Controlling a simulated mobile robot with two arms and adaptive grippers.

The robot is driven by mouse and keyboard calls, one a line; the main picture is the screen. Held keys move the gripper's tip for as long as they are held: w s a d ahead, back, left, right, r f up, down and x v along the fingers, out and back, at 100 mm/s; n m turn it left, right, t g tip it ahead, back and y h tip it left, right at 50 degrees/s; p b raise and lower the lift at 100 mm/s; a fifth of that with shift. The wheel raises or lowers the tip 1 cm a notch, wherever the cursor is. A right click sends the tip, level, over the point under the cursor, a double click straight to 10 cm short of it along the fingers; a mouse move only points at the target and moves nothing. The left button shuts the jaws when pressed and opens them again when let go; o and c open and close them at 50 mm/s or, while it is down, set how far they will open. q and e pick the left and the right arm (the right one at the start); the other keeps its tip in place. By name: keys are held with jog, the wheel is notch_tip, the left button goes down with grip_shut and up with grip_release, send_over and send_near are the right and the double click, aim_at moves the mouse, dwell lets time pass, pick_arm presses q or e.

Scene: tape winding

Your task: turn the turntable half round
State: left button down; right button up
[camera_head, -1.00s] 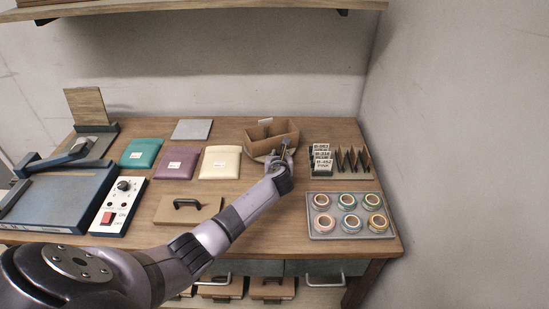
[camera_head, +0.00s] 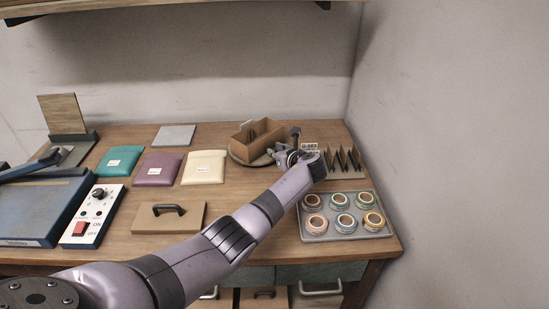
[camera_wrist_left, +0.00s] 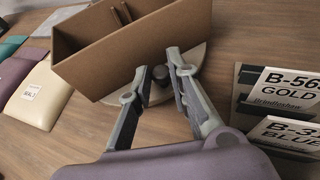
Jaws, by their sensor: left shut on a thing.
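The turntable (camera_head: 236,158) is a low round disc at the back right of the bench, and its edge also shows in the left wrist view (camera_wrist_left: 207,55). An open brown cardboard box (camera_head: 245,153) sits on it and hides most of the disc; in the left wrist view the box (camera_wrist_left: 140,50) lies just beyond the fingers. My left gripper (camera_head: 277,154) is at the disc's right edge. In the left wrist view my left gripper (camera_wrist_left: 158,75) is shut on a small dark knob (camera_wrist_left: 160,73) at the rim. My right gripper is not in view.
A card holder (camera_head: 345,162) stands close right of my left gripper, with labelled cards in the left wrist view (camera_wrist_left: 290,90). A grey tray (camera_head: 318,236) of tape rolls is in front of it. Teal, purple and cream pouches (camera_head: 204,167) lie to the left.

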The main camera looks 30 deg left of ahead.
pick_arm(q)
jog(key=shift+w, duration=0.1)
dwell(0.3)
jog(key=c, duration=1.5)
grip_release()
jog(key=shift+c, duration=0.2)
jog(key=shift+d, duration=0.1)
jog(key=v, duration=1.2)
jog(key=shift+w+r, duration=0.1)
jog(key=shift+w, duration=0.05)
jog(key=shift+c, duration=0.3)
